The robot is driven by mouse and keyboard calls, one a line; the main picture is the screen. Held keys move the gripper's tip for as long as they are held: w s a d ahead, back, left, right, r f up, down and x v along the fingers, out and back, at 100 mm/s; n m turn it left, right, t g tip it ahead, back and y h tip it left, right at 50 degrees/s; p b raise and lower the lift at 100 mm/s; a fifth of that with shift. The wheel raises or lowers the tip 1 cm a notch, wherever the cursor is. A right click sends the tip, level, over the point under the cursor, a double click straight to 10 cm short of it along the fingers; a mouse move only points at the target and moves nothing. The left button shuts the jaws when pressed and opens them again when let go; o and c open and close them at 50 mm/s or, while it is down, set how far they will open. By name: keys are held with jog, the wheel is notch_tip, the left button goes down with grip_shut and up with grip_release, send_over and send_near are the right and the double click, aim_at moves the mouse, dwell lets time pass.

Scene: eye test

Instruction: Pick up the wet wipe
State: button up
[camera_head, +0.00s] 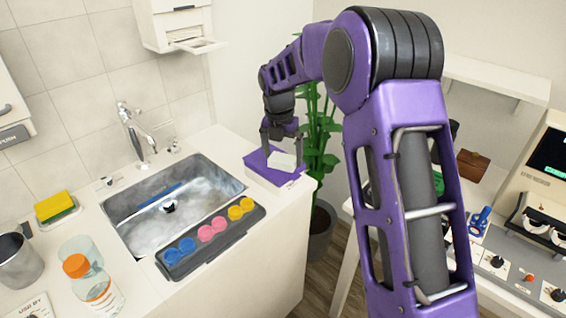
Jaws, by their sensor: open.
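The wet wipe (284,161) looks like a white piece sticking up from a purple pack (262,166). The pack lies on the white counter to the right of the sink, near the counter's right edge. My gripper (281,140) is open and points down just above the white wipe, with its fingers spread to either side. I cannot tell whether a fingertip touches the wipe. Nothing shows between the fingers higher up.
The sink (120,212) with a tap (133,130) lies left of the pack. A dark tray (236,216) of coloured round cases lies along its front. A green plant (318,130) stands behind the counter's right end. Bottles and a sponge (54,206) are far left.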

aim_at(283, 159)
jog(key=shift+c, duration=0.2)
jog(key=c, duration=1.1)
jog(key=shift+o, duration=0.2)
notch_tip(283, 159, up, 10)
jog(key=p, duration=0.1)
